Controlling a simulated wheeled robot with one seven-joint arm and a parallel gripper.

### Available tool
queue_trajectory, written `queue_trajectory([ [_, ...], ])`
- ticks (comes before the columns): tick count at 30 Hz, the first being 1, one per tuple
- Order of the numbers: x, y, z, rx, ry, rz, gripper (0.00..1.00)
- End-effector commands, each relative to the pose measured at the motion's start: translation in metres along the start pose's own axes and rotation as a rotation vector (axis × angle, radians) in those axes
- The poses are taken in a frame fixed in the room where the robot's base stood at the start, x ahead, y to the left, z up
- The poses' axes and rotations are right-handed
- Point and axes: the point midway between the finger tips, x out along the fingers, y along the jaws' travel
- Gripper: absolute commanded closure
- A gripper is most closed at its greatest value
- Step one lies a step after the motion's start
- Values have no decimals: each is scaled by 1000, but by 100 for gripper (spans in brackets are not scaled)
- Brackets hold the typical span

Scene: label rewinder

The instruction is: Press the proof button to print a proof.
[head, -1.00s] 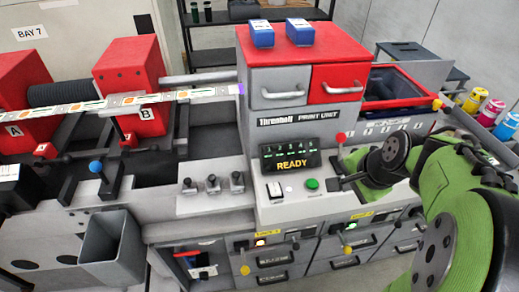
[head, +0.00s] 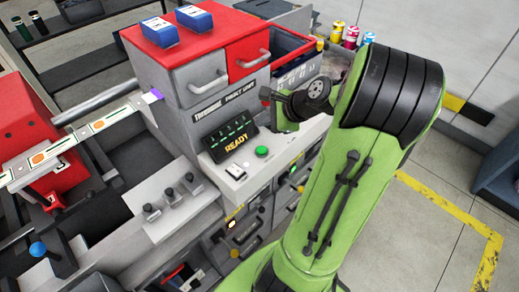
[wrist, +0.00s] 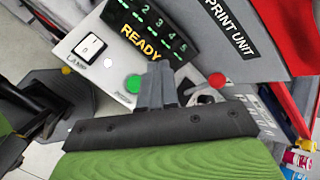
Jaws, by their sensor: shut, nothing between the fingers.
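The green round button (head: 262,151) sits on the grey control panel below the display (head: 231,138), which reads READY. The button also shows in the wrist view (wrist: 133,83), just left of my fingers; its small label is too blurred to read. A white rocker switch (head: 236,171) is on the same panel, left of the button. My gripper (wrist: 157,72) is shut and empty, its fingers pointing over the panel to the right of the green button. I cannot tell its height above the panel. In the head view the fingertips are hard to make out beside the machine.
A red knob (wrist: 217,80) stands right of my fingers. The red-topped print unit (head: 185,75) rises behind the panel, with two blue boxes on top. Several small levers (head: 168,193) stand left of the panel. Open floor lies at the right.

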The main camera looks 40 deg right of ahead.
Motion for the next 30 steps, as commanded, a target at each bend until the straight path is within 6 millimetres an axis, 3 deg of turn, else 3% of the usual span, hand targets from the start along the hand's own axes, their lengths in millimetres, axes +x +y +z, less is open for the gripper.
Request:
queue_trajectory([
  [19, 57, 42, -42, 1, 1, 1, 100],
  [30, 60, 44, -44, -1, 1, 0, 100],
])
